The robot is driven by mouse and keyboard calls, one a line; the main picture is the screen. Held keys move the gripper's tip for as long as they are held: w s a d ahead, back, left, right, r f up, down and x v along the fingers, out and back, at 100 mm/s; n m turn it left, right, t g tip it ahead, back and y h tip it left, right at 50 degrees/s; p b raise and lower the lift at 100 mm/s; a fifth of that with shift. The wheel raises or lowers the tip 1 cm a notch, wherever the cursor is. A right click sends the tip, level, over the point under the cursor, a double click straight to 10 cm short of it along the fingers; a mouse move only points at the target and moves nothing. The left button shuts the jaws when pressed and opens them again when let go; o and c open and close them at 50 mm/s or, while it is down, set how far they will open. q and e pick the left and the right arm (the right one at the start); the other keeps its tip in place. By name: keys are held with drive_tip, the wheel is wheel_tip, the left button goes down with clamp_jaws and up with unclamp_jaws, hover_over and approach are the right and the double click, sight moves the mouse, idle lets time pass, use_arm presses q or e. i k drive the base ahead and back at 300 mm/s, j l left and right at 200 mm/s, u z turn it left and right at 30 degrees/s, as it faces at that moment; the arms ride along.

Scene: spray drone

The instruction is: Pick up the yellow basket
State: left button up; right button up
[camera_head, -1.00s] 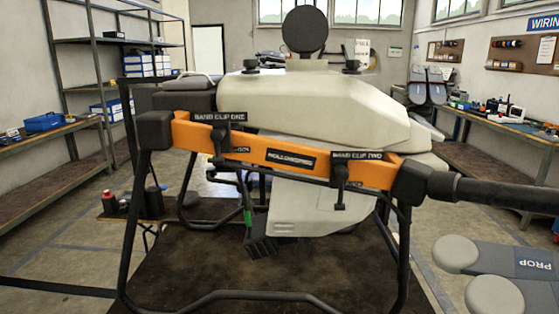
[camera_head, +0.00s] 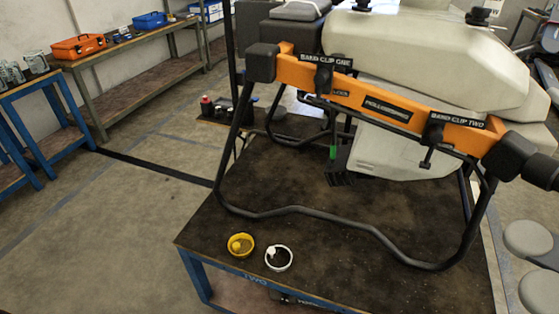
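The yellow basket (camera_head: 240,245) is a small round yellow dish with a paler yellow piece inside. It sits on the dark table top (camera_head: 205,225) near its front left edge. A similar white basket (camera_head: 278,258) stands just to its right, apart from it. Neither of my grippers is in view.
The large spray drone (camera_head: 395,105) with its orange frame and black legs stands on the same table, behind the baskets. A blue workbench (camera_head: 30,85) and a long bench with an orange toolbox (camera_head: 78,47) line the left wall. The floor (camera_head: 130,235) left of the table is clear.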

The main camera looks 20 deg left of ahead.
sight(241, 244)
drive_tip(key=i+j+u, duration=0.15)
drive_tip(key=u, duration=0.7)
